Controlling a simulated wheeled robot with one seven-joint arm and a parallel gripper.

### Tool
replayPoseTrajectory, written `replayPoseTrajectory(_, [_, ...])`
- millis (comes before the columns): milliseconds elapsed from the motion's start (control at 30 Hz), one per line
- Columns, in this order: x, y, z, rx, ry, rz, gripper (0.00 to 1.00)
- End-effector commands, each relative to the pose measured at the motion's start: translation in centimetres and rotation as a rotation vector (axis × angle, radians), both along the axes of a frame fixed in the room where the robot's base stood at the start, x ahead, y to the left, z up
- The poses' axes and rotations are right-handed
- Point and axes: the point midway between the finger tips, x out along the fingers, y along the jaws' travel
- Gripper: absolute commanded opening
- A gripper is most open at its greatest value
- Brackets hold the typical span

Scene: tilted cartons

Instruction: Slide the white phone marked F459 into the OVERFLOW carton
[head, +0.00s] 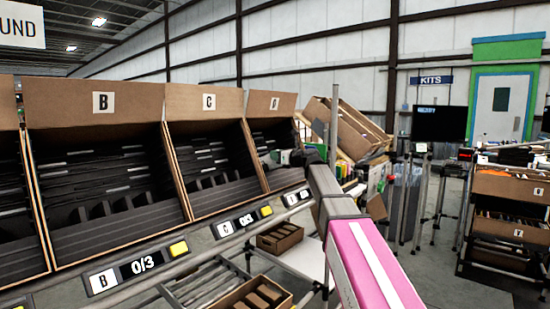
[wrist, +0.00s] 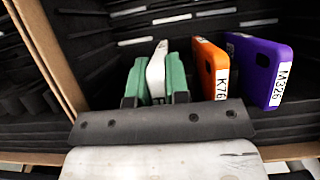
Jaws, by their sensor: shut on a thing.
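That carton's label (head: 275,103) is too small to read surely, and no OVERFLOW lettering is legible. To the right of the fingers in the wrist view stand an orange phone (wrist: 211,72), its label partly hidden, and a purple phone (wrist: 262,66) labelled M326.
Cartons B (head: 95,102) and C (head: 202,98) hold dark slotted inserts. A cardboard wall (wrist: 48,52) rises left of my gripper. A rail with displays (head: 139,265) runs below the cartons. Open boxes (head: 279,238) sit lower down.

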Motion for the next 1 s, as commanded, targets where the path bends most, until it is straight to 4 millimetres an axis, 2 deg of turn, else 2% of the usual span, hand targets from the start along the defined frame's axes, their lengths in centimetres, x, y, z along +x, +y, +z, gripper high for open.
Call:
replayPoseTrajectory(267, [-0.5, -0.5, 0.4, 0.001, -0.001, -0.001, 0.0])
replayPoseTrajectory(1000, [-3.2, -4.0, 3.0, 0.001, -0.001, 0.0, 0.0])
